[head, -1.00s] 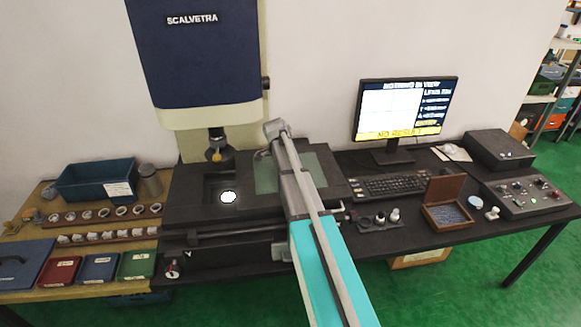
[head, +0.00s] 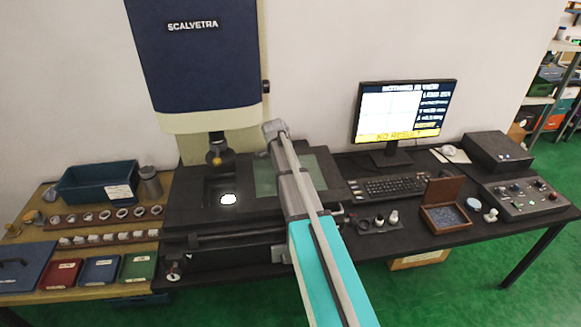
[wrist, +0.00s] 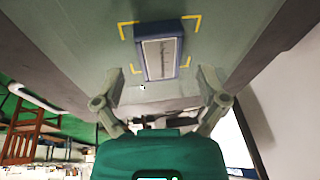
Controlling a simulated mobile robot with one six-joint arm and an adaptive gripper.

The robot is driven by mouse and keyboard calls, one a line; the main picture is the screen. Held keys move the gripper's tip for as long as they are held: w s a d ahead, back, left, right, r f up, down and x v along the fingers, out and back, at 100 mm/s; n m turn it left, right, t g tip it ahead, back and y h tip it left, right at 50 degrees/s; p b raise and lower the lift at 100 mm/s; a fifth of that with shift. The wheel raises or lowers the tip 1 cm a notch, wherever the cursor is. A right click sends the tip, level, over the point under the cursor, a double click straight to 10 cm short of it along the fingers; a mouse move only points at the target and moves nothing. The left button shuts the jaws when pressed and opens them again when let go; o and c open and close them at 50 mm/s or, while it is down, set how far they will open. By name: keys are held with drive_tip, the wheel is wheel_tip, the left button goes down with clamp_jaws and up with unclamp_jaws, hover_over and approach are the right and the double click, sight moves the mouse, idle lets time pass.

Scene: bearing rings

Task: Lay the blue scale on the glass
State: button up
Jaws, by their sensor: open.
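In the wrist view, the blue scale (wrist: 162,56), a blue-framed block with a pale marked face, appears to lie flat on the greenish glass (wrist: 85,45). It sits among yellow corner marks, slightly turned against them. My gripper (wrist: 160,88) is open, with its two fingers spread apart, and nothing is between them. The scale is beyond the fingertips and apart from them. In the head view, the glass (head: 268,178) shows on the measuring machine's stage. My arm hides the scale and the gripper there.
The machine's lens (head: 215,150) hangs over a bright spot (head: 228,199) left of the glass. The monitor (head: 403,112) reads "NO RESULT". An open wooden case (head: 447,216), small parts and a control box (head: 525,193) stand right. Rings, trays and a blue bin (head: 95,183) stand left.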

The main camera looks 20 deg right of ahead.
drive_tip(key=s+a, duration=0.1)
drive_tip(key=a, duration=0.2)
drive_tip(key=s+a, duration=0.1)
drive_tip(key=a, duration=0.3)
drive_tip(key=s+a, duration=0.1)
drive_tip(key=a, duration=0.3)
drive_tip(key=shift+a, duration=0.25)
drive_tip(key=shift+s, duration=0.1)
drive_tip(key=shift+s+a+f+n, duration=0.1)
drive_tip(key=shift+s+a+n, duration=0.2)
drive_tip(key=shift+s+n, duration=0.2)
drive_tip(key=s+a+n+y, duration=0.1)
drive_tip(key=s+a+n, duration=0.3)
drive_tip(key=s+n, duration=0.6)
drive_tip(key=s+a+n+y, duration=0.2)
drive_tip(key=s+a+n, duration=0.3)
drive_tip(key=s+n, duration=0.4)
drive_tip(key=shift+s+a+f+n+g, duration=0.15)
drive_tip(key=shift+s+f+n+g, duration=0.2)
drive_tip(key=shift+s, duration=0.85)
